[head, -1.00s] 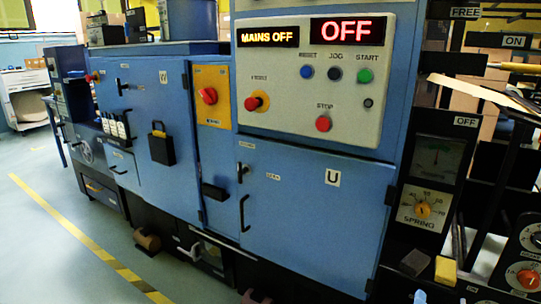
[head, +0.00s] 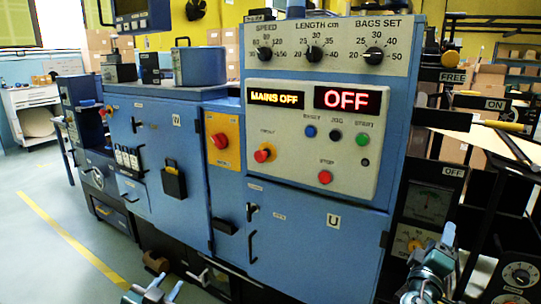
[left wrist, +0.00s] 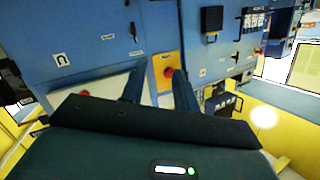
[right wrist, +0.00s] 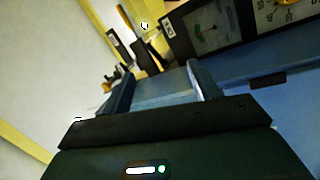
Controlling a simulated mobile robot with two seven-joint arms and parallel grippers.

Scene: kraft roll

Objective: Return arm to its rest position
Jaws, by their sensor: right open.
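My left gripper (head: 158,287) shows at the bottom edge of the head view, in front of the lower part of the blue machine (head: 300,238). In the left wrist view its two fingers (left wrist: 157,88) stand apart with nothing between them. My right gripper (head: 446,238) is at the lower right of the head view, in front of the gauge panel (head: 428,203). In the right wrist view its fingers (right wrist: 161,80) are apart and empty. Both grippers look clear of the machine, though the exact distance is hard to tell. Most of both arms lies outside the head view.
The control panel (head: 345,155) reads MAINS OFF and OFF, with several buttons. Three dials (head: 313,48) sit above it. Black levers and rails (head: 470,103) stick out on the right. A yellow floor line (head: 60,233) crosses clear floor at the left.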

